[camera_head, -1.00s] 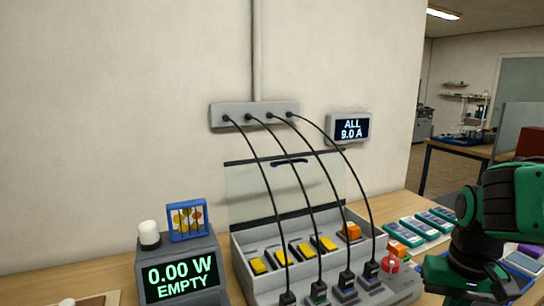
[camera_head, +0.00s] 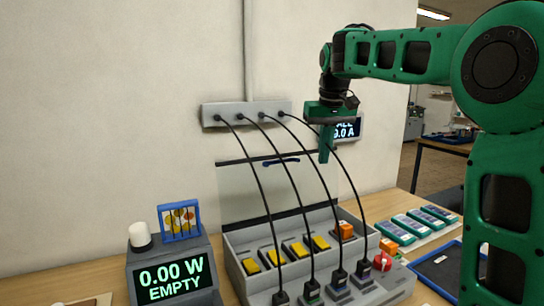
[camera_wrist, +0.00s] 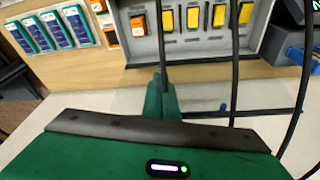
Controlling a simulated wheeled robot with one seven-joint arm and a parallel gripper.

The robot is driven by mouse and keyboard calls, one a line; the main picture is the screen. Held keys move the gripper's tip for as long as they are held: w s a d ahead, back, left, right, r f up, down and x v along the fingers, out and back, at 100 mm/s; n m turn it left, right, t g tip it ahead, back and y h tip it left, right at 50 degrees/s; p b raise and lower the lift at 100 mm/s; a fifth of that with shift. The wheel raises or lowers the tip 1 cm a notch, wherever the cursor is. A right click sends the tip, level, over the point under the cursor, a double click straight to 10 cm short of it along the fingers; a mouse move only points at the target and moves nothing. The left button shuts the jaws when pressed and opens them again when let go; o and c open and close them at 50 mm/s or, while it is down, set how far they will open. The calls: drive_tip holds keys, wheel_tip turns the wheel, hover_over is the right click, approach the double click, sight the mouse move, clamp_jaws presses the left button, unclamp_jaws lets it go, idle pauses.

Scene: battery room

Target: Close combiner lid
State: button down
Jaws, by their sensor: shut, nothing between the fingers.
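The combiner box (camera_head: 235,240) is a grey tray on the table, with several yellow switches (camera_head: 295,250) and an orange block (camera_head: 345,230) inside. Its clear lid (camera_head: 237,190) stands open, upright at the back, with a dark top edge and a blue handle (camera_head: 281,161). Black cables run from the wall strip down in front of the lid to plugs at the box's front. My gripper (camera_head: 325,158) points down, shut and empty, right of the handle near the lid's upper right. In the wrist view, its closed green fingers (camera_wrist: 160,98) show beside a cable, with the box (camera_wrist: 275,30) beyond.
A grey wall strip (camera_head: 212,116) holds the cable tops. A wall display (camera_head: 350,130) is partly hidden behind my gripper. A meter reading "0.00 W EMPTY" (camera_head: 172,280) stands left of the box. Blue-green modules (camera_head: 410,226) and a dark tray (camera_head: 440,268) lie to the right.

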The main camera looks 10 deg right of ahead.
drive_tip(key=w+a+r+n+t+y, duration=0.1)
drive_tip(key=w+a+r+n, duration=0.15)
drive_tip(key=w+a, duration=0.4)
drive_tip(key=w+a+r+n+t, duration=0.1)
drive_tip(key=w+a+r, duration=0.3)
drive_tip(key=w+a, duration=0.25)
wheel_tip(320, 180, down, 9)
drive_tip(key=shift+d+f, duration=0.15)
drive_tip(key=shift+d, duration=0.25)
drive_tip(key=shift+m, duration=0.25)
